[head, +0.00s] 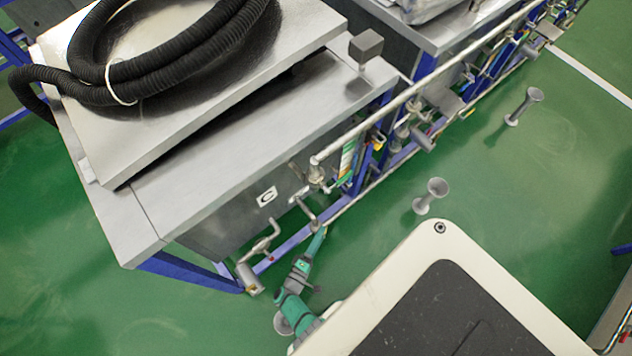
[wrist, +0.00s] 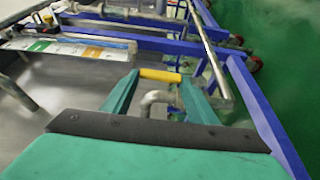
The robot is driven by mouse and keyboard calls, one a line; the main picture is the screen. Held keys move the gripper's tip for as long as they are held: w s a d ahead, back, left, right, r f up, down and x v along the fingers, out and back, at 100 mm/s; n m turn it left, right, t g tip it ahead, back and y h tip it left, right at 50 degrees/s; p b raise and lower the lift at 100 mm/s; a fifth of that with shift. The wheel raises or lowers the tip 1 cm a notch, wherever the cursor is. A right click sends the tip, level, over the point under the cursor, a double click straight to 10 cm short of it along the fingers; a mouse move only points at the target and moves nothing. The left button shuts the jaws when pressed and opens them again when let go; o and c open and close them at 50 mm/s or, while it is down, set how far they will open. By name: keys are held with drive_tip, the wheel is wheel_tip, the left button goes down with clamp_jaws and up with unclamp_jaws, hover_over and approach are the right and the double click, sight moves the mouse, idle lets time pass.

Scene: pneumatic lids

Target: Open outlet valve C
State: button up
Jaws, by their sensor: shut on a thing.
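The tank unit marked with a C label (head: 267,196) stands left of centre in the head view, with grey outlet pipework low on its front. My gripper (head: 322,234) reaches that pipework below and right of the label. In the wrist view, my gripper (wrist: 160,80) has its teal fingers on both sides of a yellow valve handle (wrist: 160,75), with the handle's ends at the fingertips. A bent grey pipe (wrist: 160,97) shows between the fingers, nearer the camera. The handle is too small or hidden to make out in the head view.
Blue frame bars (wrist: 262,115) run close to the right of my gripper. A long pale pipe (head: 425,80) runs along the front of the units. Grey spool-shaped posts (head: 431,195) stand on the green floor. A black hose (head: 165,70) lies on the tank's lid.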

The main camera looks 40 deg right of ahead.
drive_tip(key=shift+s+a, duration=0.1)
drive_tip(key=shift+s, duration=0.15)
idle(0.4)
drive_tip(key=o, duration=1.5)
drive_tip(key=shift+w, duration=0.1)
drive_tip(key=v, duration=1.1)
drive_tip(key=shift+f, duration=0.2)
